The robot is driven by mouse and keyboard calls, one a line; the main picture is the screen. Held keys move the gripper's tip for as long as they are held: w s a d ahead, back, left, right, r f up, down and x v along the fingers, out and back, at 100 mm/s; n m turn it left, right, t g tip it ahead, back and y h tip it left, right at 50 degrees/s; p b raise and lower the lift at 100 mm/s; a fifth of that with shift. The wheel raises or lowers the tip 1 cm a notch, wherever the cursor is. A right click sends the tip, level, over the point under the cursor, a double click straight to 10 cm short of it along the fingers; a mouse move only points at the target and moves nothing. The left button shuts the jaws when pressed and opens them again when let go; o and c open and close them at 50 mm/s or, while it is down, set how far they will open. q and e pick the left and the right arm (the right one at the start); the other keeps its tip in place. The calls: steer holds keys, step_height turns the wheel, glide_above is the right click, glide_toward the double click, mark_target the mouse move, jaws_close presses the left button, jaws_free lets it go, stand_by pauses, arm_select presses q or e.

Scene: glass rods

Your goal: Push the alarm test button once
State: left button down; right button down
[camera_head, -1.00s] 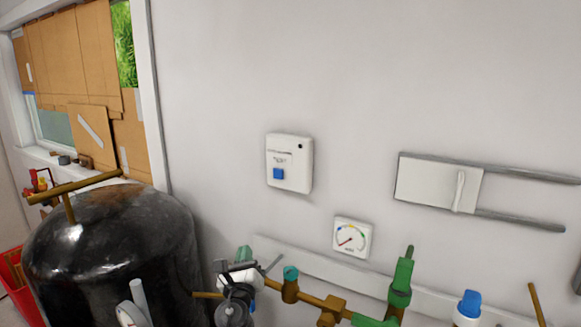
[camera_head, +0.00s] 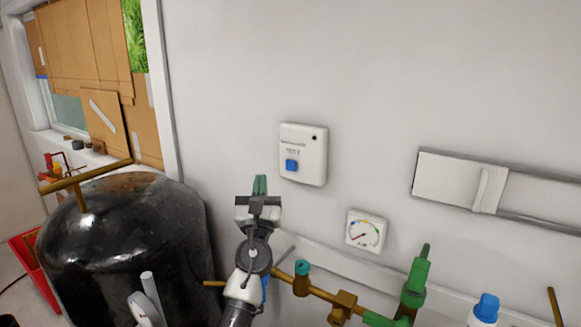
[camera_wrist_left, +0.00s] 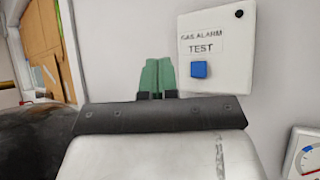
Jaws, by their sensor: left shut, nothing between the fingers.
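The gas alarm box (camera_head: 306,147) is a white box fixed to the wall, with a small black dot at its upper right. Its blue test button (camera_head: 291,165) sits low on its front. In the left wrist view the box (camera_wrist_left: 222,40) reads "GAS ALARM TEST", and the button (camera_wrist_left: 199,69) is in plain sight. My left gripper (camera_head: 260,184) has green fingertips, shut and empty, left of and a little below the button. In the left wrist view the fingertips (camera_wrist_left: 158,76) are left of the button and apart from it. My right gripper is not in view.
Brass and green pipework (camera_head: 341,306) runs along the bottom. A black tank (camera_head: 126,243) stands left, and a white sliding panel (camera_head: 448,180) is right. The wall around the box is clear.

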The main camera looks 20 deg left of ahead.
mark_target(291, 165)
arm_select(q)
steer(key=shift+w+d+b, duration=0.2)
steer(key=shift+w+b, duration=0.9)
steer(key=shift+w, duration=0.35)
steer(key=shift+w+d+b, duration=0.2)
steer(key=shift+w+b, duration=0.85)
steer(key=shift+w, duration=0.35)
steer(key=shift+w+d+b, duration=0.2)
steer(key=shift+w+b, duration=0.9)
steer(key=shift+w, duration=0.35)
steer(key=shift+w+b, duration=0.4)
